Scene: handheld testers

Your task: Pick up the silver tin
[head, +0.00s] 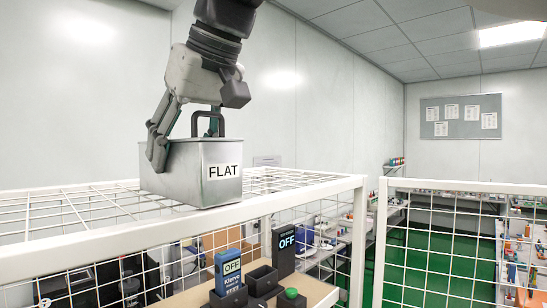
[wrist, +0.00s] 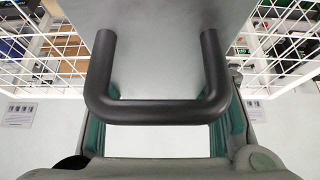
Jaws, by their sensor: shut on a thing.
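The silver tin (head: 195,172) is a metal box labelled FLAT with a black handle on its lid. It is upright at the wire mesh top of the cage; I cannot tell whether it rests on the mesh or is just clear of it. My gripper (head: 170,140) comes down from above and is shut on the tin, with one finger visible against its left side. The far finger is mostly hidden. In the wrist view the tin's grey lid (wrist: 160,50) and handle (wrist: 158,110) lie between the green-padded fingers.
The white wire cage (head: 300,185) has a raised front rail. Below it are a blue tester (head: 228,272) and a dark tester (head: 284,250), both reading OFF, with black holders and a green button (head: 291,294). Another mesh panel (head: 460,235) stands at right. Air above the cage is clear.

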